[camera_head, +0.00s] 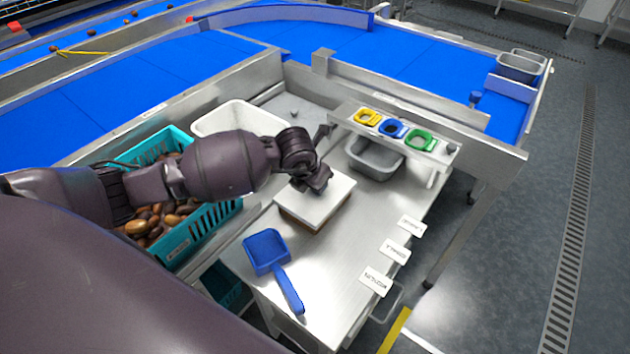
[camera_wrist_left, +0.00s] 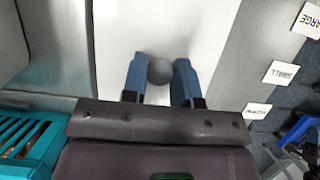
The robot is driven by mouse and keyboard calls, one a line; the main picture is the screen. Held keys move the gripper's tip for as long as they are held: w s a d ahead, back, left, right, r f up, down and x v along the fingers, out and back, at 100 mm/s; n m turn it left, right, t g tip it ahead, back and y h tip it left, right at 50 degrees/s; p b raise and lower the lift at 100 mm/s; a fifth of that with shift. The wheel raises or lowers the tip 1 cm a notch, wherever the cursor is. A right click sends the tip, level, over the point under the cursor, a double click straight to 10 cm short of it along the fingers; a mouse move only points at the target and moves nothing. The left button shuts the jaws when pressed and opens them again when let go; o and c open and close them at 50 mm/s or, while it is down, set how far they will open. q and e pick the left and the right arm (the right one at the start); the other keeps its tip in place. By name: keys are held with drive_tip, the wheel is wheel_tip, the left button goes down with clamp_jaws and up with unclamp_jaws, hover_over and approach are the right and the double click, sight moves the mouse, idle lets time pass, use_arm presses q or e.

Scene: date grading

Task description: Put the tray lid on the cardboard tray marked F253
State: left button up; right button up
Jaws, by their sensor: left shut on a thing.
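The white tray lid (camera_head: 337,192) is over a brown cardboard tray (camera_head: 318,224) on the steel table. It covers the tray's top, and only a brown strip of the tray's side shows below it. I cannot tell whether the lid is fully seated, and no F253 mark is readable. My left gripper (camera_head: 318,185) is above the lid. In the left wrist view its blue fingers (camera_wrist_left: 160,88) are shut on the lid's round grey knob (camera_wrist_left: 159,70), with the white lid (camera_wrist_left: 150,28) filling the middle.
A blue scoop (camera_head: 268,252) lies in front of the tray. A teal crate (camera_head: 205,222) of dates and a white bin (camera_head: 240,117) stand left. A grey tub (camera_head: 372,167) is behind, near yellow, blue and green rings. Label cards (camera_head: 394,251) line the right edge.

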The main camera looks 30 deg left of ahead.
use_arm(q)
drive_tip(key=shift+f, duration=0.65)
use_arm(e)
drive_tip(key=shift+s+f, duration=0.1)
drive_tip(key=shift+f, duration=0.3)
idle(0.5)
use_arm(q)
drive_tip(key=o, duration=1)
drive_tip(key=shift+o, duration=0.3)
drive_tip(key=o, duration=0.3)
drive_tip(key=shift+r+p, duration=2)
drive_tip(key=shift+r, duration=1.6)
use_arm(e)
wheel_tip(320, 180, up, 6)
drive_tip(key=w, duration=0.1)
drive_tip(key=shift+w+r+t, duration=0.15)
drive_tip(key=shift+w+t, duration=0.1)
drive_tip(key=shift+t, duration=0.05)
use_arm(q)
drive_tip(key=shift+f, duration=0.1)
